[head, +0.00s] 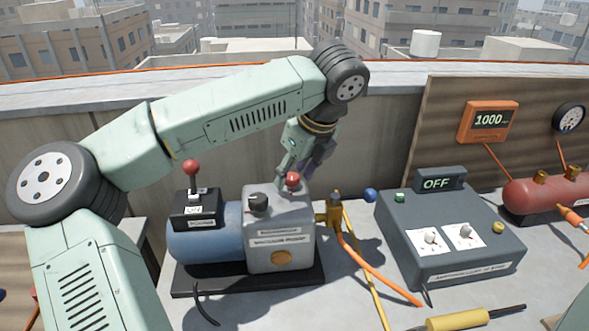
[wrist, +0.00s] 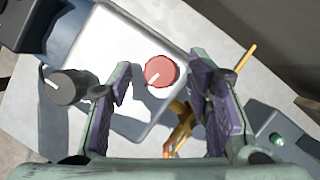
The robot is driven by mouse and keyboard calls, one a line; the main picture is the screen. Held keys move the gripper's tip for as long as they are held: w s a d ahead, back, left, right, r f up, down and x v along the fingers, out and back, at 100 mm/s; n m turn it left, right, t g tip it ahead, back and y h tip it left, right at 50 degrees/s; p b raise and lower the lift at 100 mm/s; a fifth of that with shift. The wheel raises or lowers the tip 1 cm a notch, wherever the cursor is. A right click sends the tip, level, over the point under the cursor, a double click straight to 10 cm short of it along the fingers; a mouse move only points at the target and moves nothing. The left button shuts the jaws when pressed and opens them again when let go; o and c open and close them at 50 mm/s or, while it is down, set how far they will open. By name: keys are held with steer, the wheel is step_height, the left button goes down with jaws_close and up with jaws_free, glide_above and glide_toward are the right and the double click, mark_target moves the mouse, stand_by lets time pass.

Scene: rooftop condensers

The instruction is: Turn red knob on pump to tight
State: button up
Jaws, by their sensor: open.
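The vacuum pump (head: 281,222) has a blue motor body and a pale grey head on a dark base, left of centre in the head view. The red knob (head: 292,181) sits on top of the pump's head. My gripper (head: 299,165) is over the back of the pump. In the wrist view my gripper (wrist: 158,85) is open, with purple pads; the knob shows between the fingertips, and I cannot tell whether they touch it.
A black knob (head: 259,203) is left of the red one. A red-tipped lever switch (head: 191,178) stands on the motor. Brass fittings (head: 329,212) with hoses are on the right. A grey control box (head: 447,236) reading OFF stands further right.

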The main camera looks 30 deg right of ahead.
steer(key=shift+c, duration=0.3)
jaws_close()
